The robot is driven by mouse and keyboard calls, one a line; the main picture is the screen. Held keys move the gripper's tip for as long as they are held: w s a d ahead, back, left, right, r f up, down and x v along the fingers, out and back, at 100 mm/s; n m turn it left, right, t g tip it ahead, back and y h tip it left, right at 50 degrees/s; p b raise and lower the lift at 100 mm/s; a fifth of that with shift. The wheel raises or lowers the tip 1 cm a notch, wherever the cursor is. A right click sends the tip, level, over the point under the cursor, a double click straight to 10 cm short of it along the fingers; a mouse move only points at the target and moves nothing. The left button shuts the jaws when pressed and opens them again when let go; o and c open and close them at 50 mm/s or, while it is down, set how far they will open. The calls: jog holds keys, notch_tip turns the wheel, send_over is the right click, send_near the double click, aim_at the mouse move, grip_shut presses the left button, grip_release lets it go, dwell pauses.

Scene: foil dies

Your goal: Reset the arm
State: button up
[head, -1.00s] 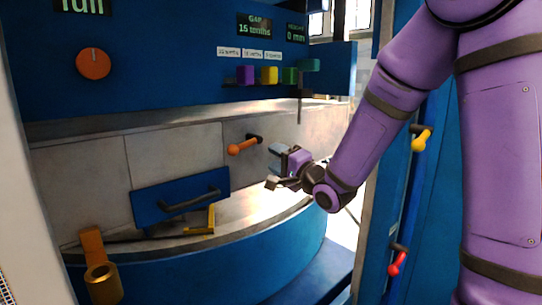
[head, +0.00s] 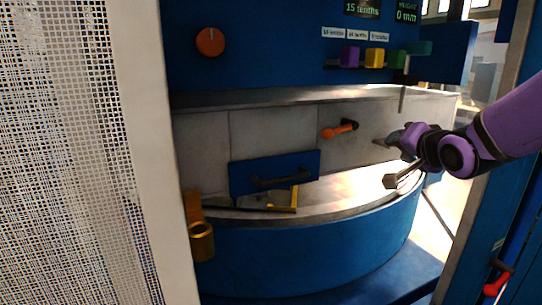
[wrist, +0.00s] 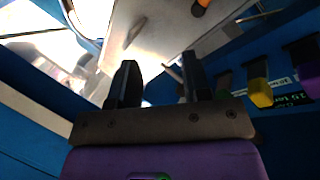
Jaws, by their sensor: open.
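My gripper (head: 388,162) is open and empty at the right of the head view, at the end of my purple arm. It is in the air in front of the machine's grey back panel, right of the orange-handled lever (head: 339,130). In the wrist view my gripper (wrist: 157,82) shows two dark fingers spread apart with nothing between them. Past the fingers are a pale bright surface and blue panels.
A blue plate with a dark handle (head: 275,174) stands on the curved ledge beside a yellow bracket (head: 285,207). Purple, yellow and green blocks (head: 374,58) hang above. A brass cup (head: 202,241) is at left. A white mesh panel (head: 62,150) fills the far left.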

jog(key=s+d+n+g+h, duration=0.1)
jog(key=s+n+g, duration=0.6)
jog(key=s, duration=1.9)
jog(key=shift+d+f+g+h, duration=0.25)
jog(key=shift+f+g, duration=0.2)
jog(key=shift+g, duration=0.75)
jog(key=shift+a, duration=0.1)
